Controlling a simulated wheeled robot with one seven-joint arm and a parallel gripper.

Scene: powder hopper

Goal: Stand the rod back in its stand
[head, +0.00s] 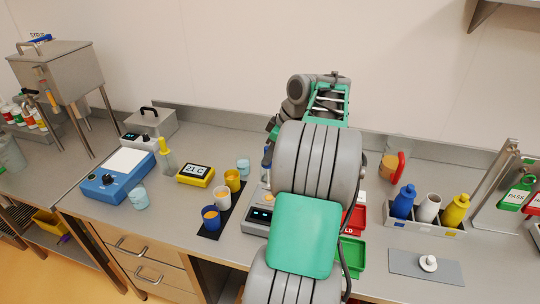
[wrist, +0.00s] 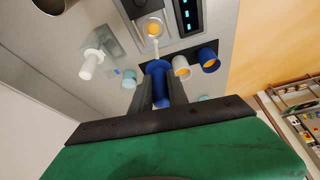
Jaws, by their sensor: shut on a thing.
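My gripper (wrist: 158,84) is shut on the blue handle of the rod (wrist: 158,70). The pale shaft points away from the fingers toward a cup of orange powder (wrist: 154,30); I cannot tell whether its tip is in the cup or above it. In the head view my arm hides most of the gripper, and a bit of the blue handle (head: 266,157) shows above the scale. A small white piece with a round base (head: 428,262), perhaps the stand, is on a grey plate (head: 405,265) at the right.
A scale (head: 258,222) is partly behind my arm. Red (head: 360,218) and green (head: 351,250) trays are right of my arm. A rack of bottles (head: 424,231) stands behind the grey plate.

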